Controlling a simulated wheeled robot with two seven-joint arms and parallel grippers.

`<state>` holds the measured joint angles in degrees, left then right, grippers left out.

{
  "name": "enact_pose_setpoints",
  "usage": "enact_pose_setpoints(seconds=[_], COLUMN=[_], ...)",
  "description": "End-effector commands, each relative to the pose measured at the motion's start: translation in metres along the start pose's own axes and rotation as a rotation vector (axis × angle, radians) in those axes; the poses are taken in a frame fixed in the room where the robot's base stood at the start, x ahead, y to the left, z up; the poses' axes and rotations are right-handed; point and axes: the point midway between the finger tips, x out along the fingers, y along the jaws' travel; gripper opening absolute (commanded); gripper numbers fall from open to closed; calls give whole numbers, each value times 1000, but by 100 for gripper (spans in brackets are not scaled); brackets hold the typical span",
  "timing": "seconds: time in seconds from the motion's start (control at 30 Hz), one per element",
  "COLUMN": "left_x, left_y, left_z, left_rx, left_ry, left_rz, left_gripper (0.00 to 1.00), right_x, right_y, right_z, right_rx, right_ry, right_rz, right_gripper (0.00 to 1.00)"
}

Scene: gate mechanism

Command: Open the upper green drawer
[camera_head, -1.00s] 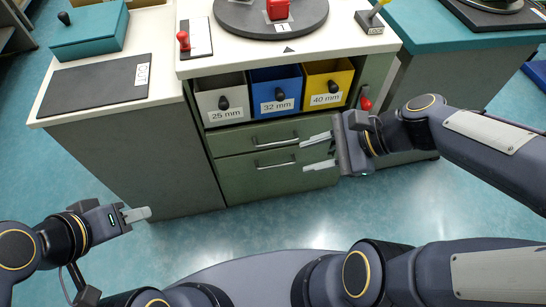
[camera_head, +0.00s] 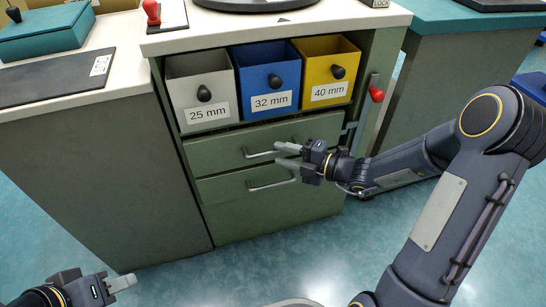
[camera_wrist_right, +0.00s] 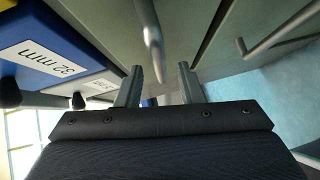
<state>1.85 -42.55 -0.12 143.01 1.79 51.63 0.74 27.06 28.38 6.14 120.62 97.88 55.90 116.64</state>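The upper green drawer (camera_head: 220,151) is shut, below the row of bins. Its silver bar handle (camera_head: 260,154) runs across its front. The lower green drawer (camera_head: 225,191) is also shut, with a similar handle (camera_head: 268,185). My right gripper (camera_head: 287,155) is open at the right end of the upper handle. In the right wrist view, the upper handle (camera_wrist_right: 150,40) reaches between the open fingers (camera_wrist_right: 159,82), with gaps visible on both sides. My left gripper (camera_head: 122,283) is low at the left, away from the cabinet; its finger gap is unclear.
Grey (camera_head: 201,92), blue (camera_head: 265,80) and yellow (camera_head: 325,73) bins sit above the drawers. A red-knobbed lever (camera_head: 376,95) is on the cabinet's right side. The floor in front of the drawers (camera_head: 240,272) is clear.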

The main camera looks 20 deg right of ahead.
Motion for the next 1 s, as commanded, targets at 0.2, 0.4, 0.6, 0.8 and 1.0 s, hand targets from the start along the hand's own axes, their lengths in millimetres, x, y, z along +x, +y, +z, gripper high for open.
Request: enact_pose_setpoints(seconds=[0.2,0.4,0.6,0.8,1.0], left_x=[13,14,14,14,14], left_y=[-6,-6,-6,-6,-6], left_z=[7,7,7,7,7], left_rx=[0,0,0,0,0], left_ry=[0,0,0,0,0], left_rz=[0,0,0,0,0], left_gripper=[36,36,36,36,36], right_x=[29,35,35,35,35], right_y=[-2,0,0,0,0], right_z=[0,-1,-1,-1,-1], right_rx=[-2,-1,-2,-2,-2], right_ry=[3,1,1,1,1], right_rz=[0,-1,-1,-1,-1], right_gripper=[34,34,30,4,0])
